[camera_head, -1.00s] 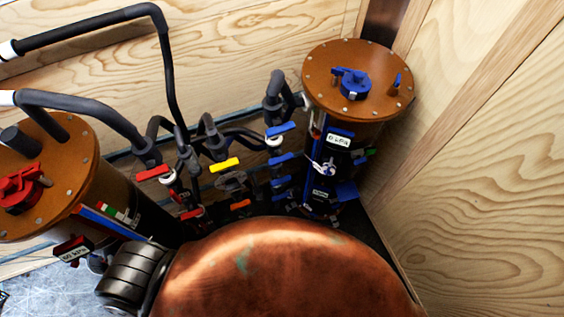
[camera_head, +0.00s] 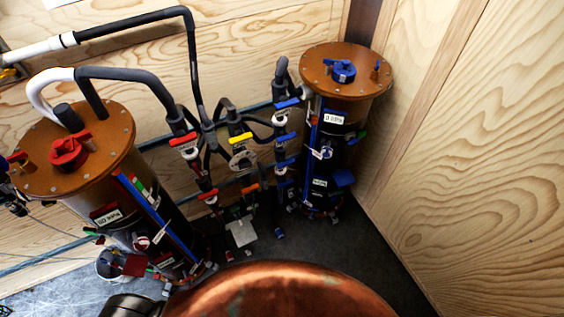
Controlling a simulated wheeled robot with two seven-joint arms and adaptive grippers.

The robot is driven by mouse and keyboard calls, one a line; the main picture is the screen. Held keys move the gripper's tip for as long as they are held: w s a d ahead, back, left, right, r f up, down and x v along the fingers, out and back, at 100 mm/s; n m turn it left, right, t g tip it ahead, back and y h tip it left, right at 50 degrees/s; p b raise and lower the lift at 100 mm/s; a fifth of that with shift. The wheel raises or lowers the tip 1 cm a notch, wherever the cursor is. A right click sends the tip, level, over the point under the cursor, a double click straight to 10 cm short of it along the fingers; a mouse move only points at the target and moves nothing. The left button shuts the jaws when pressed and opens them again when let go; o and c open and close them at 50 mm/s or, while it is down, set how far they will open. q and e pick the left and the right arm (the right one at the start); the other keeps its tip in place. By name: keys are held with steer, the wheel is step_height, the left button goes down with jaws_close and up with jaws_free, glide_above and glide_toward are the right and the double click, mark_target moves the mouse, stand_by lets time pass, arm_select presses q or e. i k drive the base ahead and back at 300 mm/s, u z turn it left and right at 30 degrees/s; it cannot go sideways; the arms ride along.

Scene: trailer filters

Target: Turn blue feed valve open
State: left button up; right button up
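Several blue valve handles belong to the right-hand filter, a dark cylinder with an orange-brown bolted lid (camera_head: 318,62). A blue knob (camera_head: 343,70) sits on that lid. A blue lever (camera_head: 288,103) is on the pipe left of the lid, with another blue lever (camera_head: 285,137) and a third blue lever (camera_head: 287,162) below it. A blue square handle (camera_head: 343,178) sticks out at the filter's lower right. I cannot tell which of these is the feed valve, as the labels are too small to read. Neither gripper can be made out.
The left filter (camera_head: 165,225) has a red knob (camera_head: 68,151) on its lid. Red levers, a yellow lever (camera_head: 240,138) and black pipes (camera_head: 130,75) fill the space between the filters. A plywood wall (camera_head: 470,140) closes the right side. Dark floor (camera_head: 375,250) is clear at lower right.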

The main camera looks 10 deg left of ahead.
mark_target(284, 136)
steer(key=u, duration=0.9)
steer(key=i, duration=0.85)
steer(key=z, duration=1.4)
